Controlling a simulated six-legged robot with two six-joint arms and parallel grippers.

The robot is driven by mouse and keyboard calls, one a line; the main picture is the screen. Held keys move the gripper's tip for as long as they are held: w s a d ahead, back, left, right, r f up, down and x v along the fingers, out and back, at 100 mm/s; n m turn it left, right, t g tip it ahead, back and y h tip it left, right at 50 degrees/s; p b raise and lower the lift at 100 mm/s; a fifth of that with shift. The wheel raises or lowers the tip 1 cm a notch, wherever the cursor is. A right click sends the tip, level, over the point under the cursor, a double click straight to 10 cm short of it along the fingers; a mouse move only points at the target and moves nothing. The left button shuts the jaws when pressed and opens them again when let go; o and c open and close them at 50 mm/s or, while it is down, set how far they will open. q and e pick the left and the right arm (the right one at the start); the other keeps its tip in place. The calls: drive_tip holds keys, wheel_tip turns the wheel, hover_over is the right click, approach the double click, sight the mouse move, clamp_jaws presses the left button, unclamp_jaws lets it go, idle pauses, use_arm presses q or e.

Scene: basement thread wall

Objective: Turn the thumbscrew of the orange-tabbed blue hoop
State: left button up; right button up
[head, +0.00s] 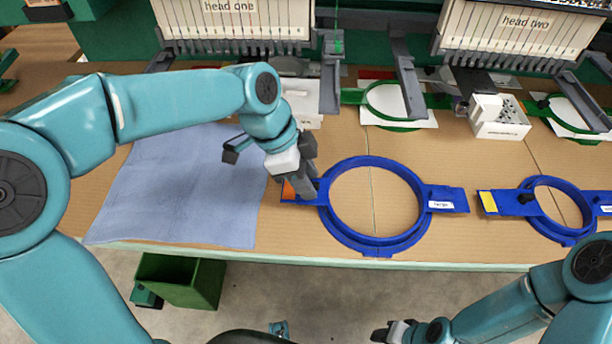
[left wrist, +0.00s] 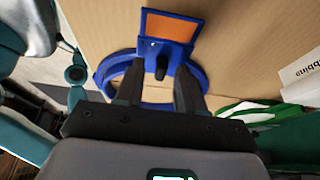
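The large blue hoop (head: 375,243) lies flat on the tan table. Its orange tab (head: 287,189) is at its left end, partly covered by my left gripper (head: 311,185). In the left wrist view the orange tab (left wrist: 170,26) is ahead of the fingers, and the dark thumbscrew (left wrist: 161,65) stands between the hoop's ring and the tab. My left gripper (left wrist: 159,75) is open there, with the thumbscrew between its fingertips and gaps on both sides. In the head view the fingers largely hide the thumbscrew. My right gripper (head: 393,331) is low, in front of the table; its opening is unclear.
A smaller blue hoop (head: 502,203) with a yellow tab (head: 488,202) lies to the right. A blue-grey cloth (head: 180,190) covers the table's left. Green hoops (head: 398,125) and machine heads stand behind. A green bin (head: 180,281) is below the front edge.

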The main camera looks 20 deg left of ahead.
use_arm(q)
clamp_jaws()
